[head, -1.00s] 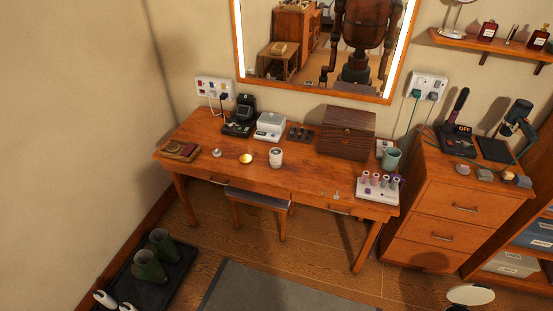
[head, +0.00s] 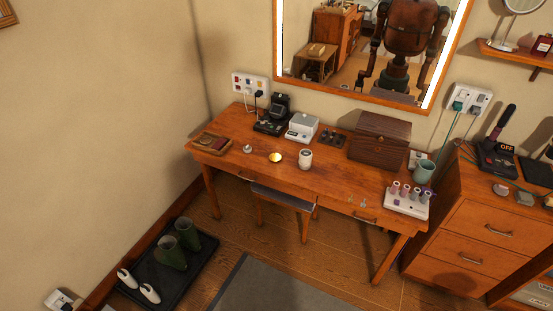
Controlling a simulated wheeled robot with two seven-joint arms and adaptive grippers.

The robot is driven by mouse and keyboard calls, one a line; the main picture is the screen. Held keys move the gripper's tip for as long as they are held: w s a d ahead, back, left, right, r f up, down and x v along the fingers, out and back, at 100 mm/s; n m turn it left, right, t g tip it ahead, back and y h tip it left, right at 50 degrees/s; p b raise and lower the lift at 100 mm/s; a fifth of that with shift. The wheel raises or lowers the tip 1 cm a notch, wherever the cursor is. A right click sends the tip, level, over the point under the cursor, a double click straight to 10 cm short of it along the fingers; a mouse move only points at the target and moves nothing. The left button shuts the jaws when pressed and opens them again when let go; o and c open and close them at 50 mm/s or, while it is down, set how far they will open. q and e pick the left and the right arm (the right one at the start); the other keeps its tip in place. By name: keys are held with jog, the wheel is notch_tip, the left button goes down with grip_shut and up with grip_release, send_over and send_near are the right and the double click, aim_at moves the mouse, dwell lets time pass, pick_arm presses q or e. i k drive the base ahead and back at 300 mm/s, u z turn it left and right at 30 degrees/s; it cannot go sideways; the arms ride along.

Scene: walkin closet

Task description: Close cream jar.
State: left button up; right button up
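A small round item with a pale yellow top (head: 275,157) sits on the wooden desk (head: 235,150). Just right of it stands a white cylindrical jar (head: 305,159), upright. A small silvery round piece (head: 248,149) lies to the left of the yellow-topped item. I cannot tell for certain which of these is the cream jar or its lid. Neither of my grippers shows directly; my body and arms appear only as a reflection in the mirror, too small to read the grippers.
A brown wooden box (head: 380,142), a teal mug (head: 424,172) and a white rack of small bottles (head: 407,201) are on the desk's right. A stool (head: 283,196) is tucked under its front. A tray with boots (head: 160,265) lies on the floor left. The grey rug (head: 280,290) is clear.

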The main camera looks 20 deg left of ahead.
aim_at(305, 162)
jog(key=u, duration=0.45)
jog(key=k, duration=0.55)
jog(key=u, duration=1.1)
jog(key=i, duration=1.7)
jog(key=z, duration=1.3)
jog(key=i, duration=0.65)
jog(key=z, duration=0.7)
